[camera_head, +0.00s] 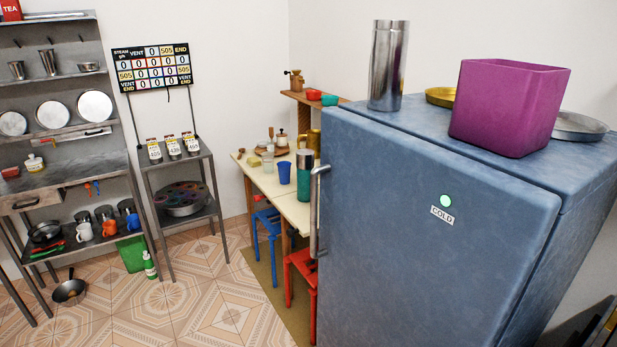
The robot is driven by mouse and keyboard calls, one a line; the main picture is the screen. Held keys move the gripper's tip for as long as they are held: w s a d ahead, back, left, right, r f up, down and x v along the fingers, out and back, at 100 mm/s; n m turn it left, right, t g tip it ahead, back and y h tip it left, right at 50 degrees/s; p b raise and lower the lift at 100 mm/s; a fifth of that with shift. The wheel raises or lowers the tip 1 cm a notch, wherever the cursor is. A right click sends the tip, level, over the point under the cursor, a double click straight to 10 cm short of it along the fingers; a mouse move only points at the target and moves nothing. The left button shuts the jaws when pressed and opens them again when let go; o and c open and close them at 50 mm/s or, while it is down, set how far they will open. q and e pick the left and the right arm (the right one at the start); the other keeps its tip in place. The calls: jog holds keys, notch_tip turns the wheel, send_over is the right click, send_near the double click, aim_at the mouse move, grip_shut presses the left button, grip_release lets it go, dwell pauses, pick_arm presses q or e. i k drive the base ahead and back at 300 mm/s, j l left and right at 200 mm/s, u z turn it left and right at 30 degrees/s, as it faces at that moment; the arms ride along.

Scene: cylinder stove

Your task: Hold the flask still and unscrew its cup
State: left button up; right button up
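A flask (304,183) with a teal body stands upright on the cream table (293,213), near the table's front edge and just left of the blue fridge. A grey cup (305,159) sits on top of it. I cannot tell from here how tightly the cup is seated. A blue tumbler (284,172) stands just left of the flask. Neither of my grippers is in view, and nothing is seen touching the flask.
The blue fridge (420,230) fills the right foreground and hides part of the table. A steel cylinder (388,65) and a purple bin (505,110) stand on it. Red (301,275) and blue (268,228) stools stand by the table. Tiled floor is open left of them.

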aim_at(303, 175)
jog(key=z, duration=0.35)
jog(key=i+j+z, duration=0.15)
jog(key=z, duration=0.15)
jog(key=j+z, duration=0.15)
jog(key=z, duration=0.2)
jog(key=i+j+z, duration=0.15)
jog(key=j+z, duration=0.15)
jog(key=j, duration=0.25)
jog(key=i+j+z, duration=0.1)
jog(key=j+z, duration=0.15)
jog(key=j, duration=0.35)
jog(key=j+z, duration=0.3)
jog(key=j, duration=0.3)
jog(key=i+j, duration=0.05)
